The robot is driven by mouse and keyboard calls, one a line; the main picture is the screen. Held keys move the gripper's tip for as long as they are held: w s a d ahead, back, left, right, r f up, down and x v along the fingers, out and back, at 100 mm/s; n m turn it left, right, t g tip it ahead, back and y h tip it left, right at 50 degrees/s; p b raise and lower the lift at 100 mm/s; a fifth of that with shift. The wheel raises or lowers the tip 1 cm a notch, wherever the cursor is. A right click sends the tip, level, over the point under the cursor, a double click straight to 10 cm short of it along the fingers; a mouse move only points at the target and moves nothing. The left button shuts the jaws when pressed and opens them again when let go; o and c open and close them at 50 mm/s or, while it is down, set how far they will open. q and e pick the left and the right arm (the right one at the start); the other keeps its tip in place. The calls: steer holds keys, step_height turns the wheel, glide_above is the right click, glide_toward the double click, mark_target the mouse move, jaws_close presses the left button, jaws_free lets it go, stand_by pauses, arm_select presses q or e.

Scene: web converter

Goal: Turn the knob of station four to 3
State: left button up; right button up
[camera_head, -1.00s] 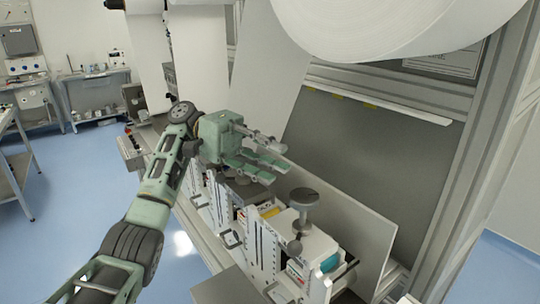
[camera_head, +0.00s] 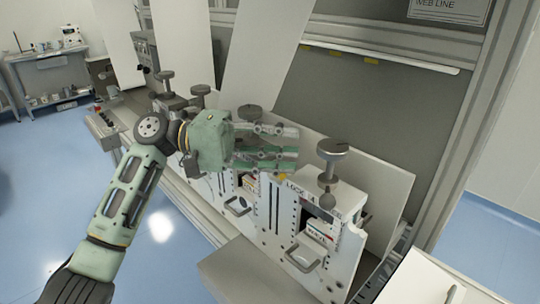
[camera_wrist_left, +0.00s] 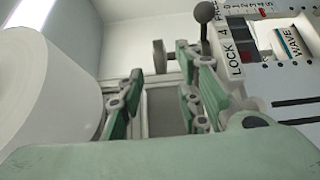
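Station four (camera_head: 285,230), the nearest white unit, is marked "LOCK 4 FREE". Its knob (camera_head: 332,150) is a dark grey disc on a short upright stem. In the left wrist view a grey disc edge, seemingly the knob (camera_wrist_left: 158,56), shows beyond the parted fingers. A number scale (camera_wrist_left: 247,9) with a red mark is partly cut off. My right gripper is out of view.
Other stations with similar dark knobs (camera_head: 165,80) run back to the left. A knob (camera_head: 251,113) stands just behind my left fingers. A white panel (camera_head: 375,185) rises behind station four. A large white roll (camera_wrist_left: 45,90) shows in the left wrist view.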

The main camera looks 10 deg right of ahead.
mark_target(333, 145)
arm_select(q)
steer(key=p+x, duration=0.3)
steer(key=x, duration=0.5)
steer(key=shift+s+d+r, duration=0.1)
steer(key=shift+d+r, duration=0.05)
steer(key=shift+d, duration=0.35)
steer(key=c, duration=0.8)
jaws_close()
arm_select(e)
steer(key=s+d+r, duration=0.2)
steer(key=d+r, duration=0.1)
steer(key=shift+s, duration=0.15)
